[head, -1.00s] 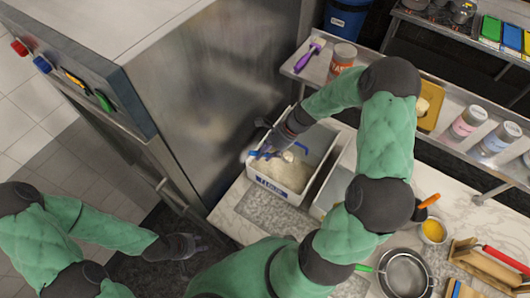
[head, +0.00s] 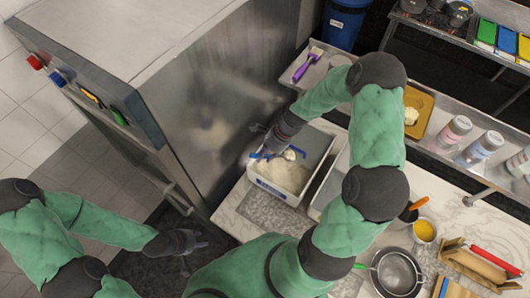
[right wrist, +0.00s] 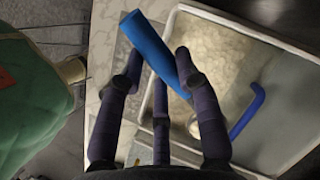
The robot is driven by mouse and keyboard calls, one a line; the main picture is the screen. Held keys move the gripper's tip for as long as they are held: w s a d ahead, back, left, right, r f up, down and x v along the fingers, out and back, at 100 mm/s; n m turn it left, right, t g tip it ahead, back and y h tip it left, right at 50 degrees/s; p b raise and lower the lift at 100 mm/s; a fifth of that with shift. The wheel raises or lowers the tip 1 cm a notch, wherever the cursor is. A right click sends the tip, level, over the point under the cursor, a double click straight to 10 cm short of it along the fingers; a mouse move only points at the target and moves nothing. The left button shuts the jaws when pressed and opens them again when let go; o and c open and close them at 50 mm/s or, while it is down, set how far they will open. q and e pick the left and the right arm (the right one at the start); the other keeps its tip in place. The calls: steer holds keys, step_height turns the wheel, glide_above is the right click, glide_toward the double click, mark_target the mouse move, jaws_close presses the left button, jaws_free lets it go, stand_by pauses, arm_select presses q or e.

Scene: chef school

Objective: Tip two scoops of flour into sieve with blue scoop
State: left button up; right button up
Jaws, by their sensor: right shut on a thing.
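My right gripper (head: 276,143) is over the back left of a white bin (head: 272,190) holding pale flour (head: 288,178). It is shut on the blue scoop (head: 261,156), whose thick handle (right wrist: 150,50) crosses between the fingers in the right wrist view. The scoop's bowl is low over the flour; I cannot tell whether it touches or how full it is. A curved blue bar (right wrist: 248,112) also shows there; I cannot tell what it belongs to. The sieve (head: 396,273), a round mesh with a green handle, is at the lower right. My left gripper (head: 192,243) is open and empty, away from the bin.
A steel cabinet (head: 215,110) stands close left of the bin. A steel shelf (head: 440,155) with shakers (head: 454,134) and an ochre tray (head: 420,103) runs behind. A cup of yellow liquid (head: 424,231) is near the sieve.

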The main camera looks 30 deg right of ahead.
steer(key=shift+r+h+p, duration=0.4)
steer(key=shift+r+p, duration=0.5)
steer(key=shift+p, duration=0.75)
steer(key=shift+r, duration=0.15)
steer(key=shift+r+g+h, duration=0.3)
steer(key=shift+r+h, duration=0.4)
steer(key=shift+f, duration=0.1)
